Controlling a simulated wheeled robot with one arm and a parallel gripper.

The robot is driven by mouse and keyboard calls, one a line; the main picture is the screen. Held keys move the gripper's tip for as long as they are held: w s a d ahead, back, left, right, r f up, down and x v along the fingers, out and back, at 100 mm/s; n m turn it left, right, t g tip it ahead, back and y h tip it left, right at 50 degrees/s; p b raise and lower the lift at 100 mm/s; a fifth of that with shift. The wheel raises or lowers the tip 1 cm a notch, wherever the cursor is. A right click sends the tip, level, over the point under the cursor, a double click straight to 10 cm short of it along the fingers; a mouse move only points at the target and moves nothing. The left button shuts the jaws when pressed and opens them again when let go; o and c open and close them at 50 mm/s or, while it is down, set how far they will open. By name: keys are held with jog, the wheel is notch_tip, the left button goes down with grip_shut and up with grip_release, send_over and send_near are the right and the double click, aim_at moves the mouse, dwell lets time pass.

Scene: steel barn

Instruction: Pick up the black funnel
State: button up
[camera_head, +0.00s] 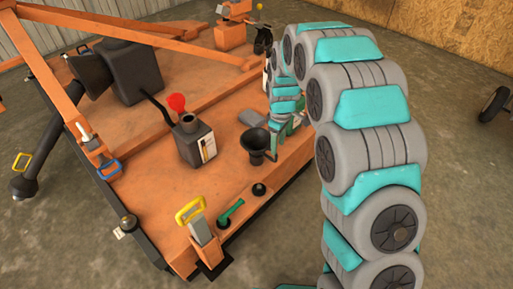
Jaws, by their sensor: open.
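The black funnel (256,139) stands upright, wide mouth up, on the orange deck (185,185) near its right edge. My gripper (276,132) is at the end of my grey and teal arm, low over the deck and close to the funnel's right side. It is open, and the funnel is not seen held. The fingertips are small and partly hidden, so I cannot tell whether they touch the funnel.
A dark can (195,143) with a pale label stands left of the funnel. A grey block (253,116) lies behind it. A black cap (259,189), a green-handled tool (230,212) and a yellow-handled grey piece (201,228) sit in front.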

aim_at(276, 156)
jog(key=f, duration=0.4)
jog(key=s+f, duration=0.1)
jog(key=shift+a+f, duration=0.1)
jog(key=shift+f, duration=0.3)
jog(key=shift+w+f, duration=0.1)
jog(key=shift+f, duration=0.3)
jog(key=shift+c, duration=0.3)
grip_shut()
